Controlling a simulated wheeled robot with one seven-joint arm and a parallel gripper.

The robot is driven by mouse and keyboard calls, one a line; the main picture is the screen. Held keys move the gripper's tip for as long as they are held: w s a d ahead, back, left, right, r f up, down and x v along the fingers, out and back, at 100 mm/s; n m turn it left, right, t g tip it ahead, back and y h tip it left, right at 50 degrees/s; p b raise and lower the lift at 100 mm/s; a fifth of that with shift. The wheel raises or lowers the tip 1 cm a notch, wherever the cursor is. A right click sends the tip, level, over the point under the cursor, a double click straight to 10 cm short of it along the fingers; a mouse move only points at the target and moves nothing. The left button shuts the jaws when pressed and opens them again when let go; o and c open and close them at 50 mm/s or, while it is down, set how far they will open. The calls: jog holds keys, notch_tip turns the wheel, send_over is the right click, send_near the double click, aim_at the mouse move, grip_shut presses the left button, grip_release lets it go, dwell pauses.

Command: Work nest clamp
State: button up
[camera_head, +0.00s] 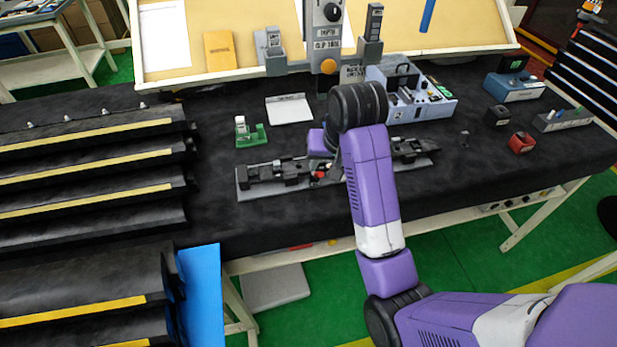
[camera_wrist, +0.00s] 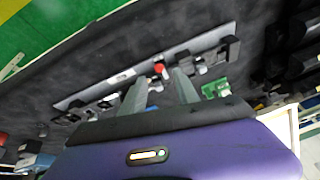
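A long narrow grey fixture with black clamp blocks (camera_head: 270,172) lies on the black bench mat, left and right of my arm. A small red knob or tip (camera_head: 320,175) shows near its middle. In the wrist view the fixture (camera_wrist: 210,42) runs diagonally past my fingers, and the red tip (camera_wrist: 158,68) appears beyond the gap between them. My gripper (camera_wrist: 160,86) has its two grey fingers apart with nothing visibly held. Whether the fingers touch the fixture cannot be told. In the head view my arm hides the fingers and part of the fixture.
A green holder (camera_head: 251,136) with a white part stands behind the fixture. A grey press (camera_head: 327,35) and a light-blue control box (camera_head: 425,103) are at the back. Black stepped racks (camera_head: 90,170) fill the left.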

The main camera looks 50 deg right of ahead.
aim_at(321, 172)
jog(key=shift+p+x, duration=0.5)
jog(key=shift+x, duration=3.35)
jog(key=shift+s, duration=0.1)
grip_shut()
